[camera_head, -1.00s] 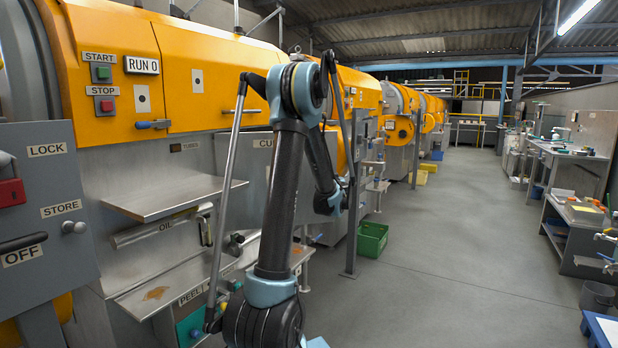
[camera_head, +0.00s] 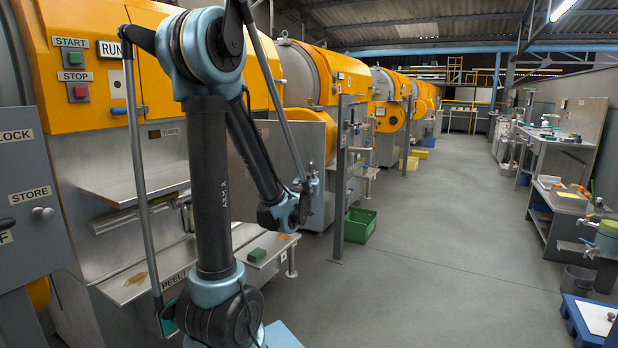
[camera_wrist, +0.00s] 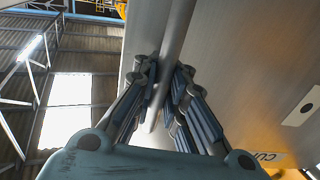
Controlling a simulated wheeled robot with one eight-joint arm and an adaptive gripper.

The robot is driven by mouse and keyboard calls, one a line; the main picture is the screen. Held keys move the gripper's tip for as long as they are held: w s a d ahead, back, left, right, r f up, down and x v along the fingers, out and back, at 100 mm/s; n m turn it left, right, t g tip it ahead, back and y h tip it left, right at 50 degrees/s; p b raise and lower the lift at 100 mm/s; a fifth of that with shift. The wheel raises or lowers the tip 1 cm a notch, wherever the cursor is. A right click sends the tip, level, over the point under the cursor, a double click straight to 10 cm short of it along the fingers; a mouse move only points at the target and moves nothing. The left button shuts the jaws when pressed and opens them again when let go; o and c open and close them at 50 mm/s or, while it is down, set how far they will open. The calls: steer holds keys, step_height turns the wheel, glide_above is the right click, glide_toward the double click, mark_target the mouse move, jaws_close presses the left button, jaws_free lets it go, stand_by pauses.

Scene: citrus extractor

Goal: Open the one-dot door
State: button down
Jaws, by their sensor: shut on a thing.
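In the wrist view my gripper (camera_wrist: 163,85) is shut on a long silver handle bar (camera_wrist: 179,30), with its fingers on both sides of it. The bar runs along a smooth grey metal panel (camera_wrist: 235,60). A white plate with a single dark dot (camera_wrist: 304,108) is on that panel to the right. A label starting "CU" (camera_wrist: 268,157) shows at the lower right. An orange door with a dotted plate (camera_head: 117,84) is on the machine at left, partly covered by my arm.
A grey control panel (camera_head: 28,190) stands at the left edge. A steel shelf (camera_head: 125,185) juts from the machine, and a green block (camera_head: 256,254) lies lower. A grey post (camera_head: 341,170) and a green crate (camera_head: 358,225) stand beyond. The floor (camera_head: 440,230) to the right is clear.

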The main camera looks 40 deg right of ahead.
steer(key=shift+v, duration=0.95)
steer(key=shift+w+a, duration=0.15)
steer(key=c, duration=1.6)
jaws_free()
steer(key=v, duration=1.2)
steer(key=shift+w, duration=0.1)
